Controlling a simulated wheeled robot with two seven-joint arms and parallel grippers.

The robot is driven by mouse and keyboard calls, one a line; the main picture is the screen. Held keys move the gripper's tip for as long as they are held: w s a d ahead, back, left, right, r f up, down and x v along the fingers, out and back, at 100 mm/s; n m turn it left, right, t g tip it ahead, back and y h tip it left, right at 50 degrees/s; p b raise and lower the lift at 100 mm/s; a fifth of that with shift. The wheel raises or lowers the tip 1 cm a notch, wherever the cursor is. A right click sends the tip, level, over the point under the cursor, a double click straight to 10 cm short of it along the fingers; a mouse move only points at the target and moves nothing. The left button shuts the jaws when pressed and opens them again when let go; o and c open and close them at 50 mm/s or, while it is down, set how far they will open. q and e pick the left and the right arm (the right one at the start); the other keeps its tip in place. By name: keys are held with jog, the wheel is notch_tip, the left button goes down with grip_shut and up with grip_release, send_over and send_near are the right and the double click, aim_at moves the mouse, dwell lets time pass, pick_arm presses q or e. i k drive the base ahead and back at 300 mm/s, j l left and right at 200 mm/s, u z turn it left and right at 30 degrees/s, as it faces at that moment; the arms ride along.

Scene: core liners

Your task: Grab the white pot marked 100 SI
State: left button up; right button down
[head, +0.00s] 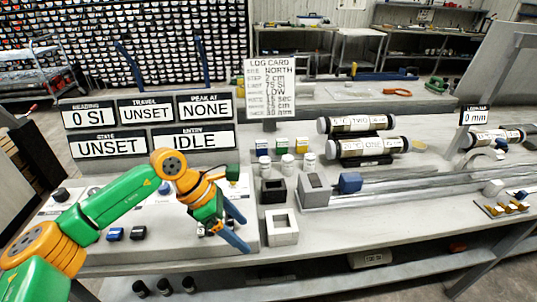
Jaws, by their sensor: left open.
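A white, low object (370,259) lies on the lower shelf under the bench, right of centre. It bears small lettering that looks like "100 SI", but it is too small to read surely. Several small white pots (310,161) stand on the bench behind the grey blocks, and their markings cannot be read. My left gripper (238,226) is open and empty, its blue fingers over the front of the bench, left of the white square block. It is apart from the pots and from the lower-shelf object. My right gripper is not in view.
A white square block (282,227) and a black open box (273,190) stand right of my left gripper. A grey block (314,190) sits at the rail's left end. Core liners (356,122) lie on a rack behind. Display signs (190,138) stand at back left.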

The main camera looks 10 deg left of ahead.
aim_at(264, 162)
jog(key=i, duration=1.05)
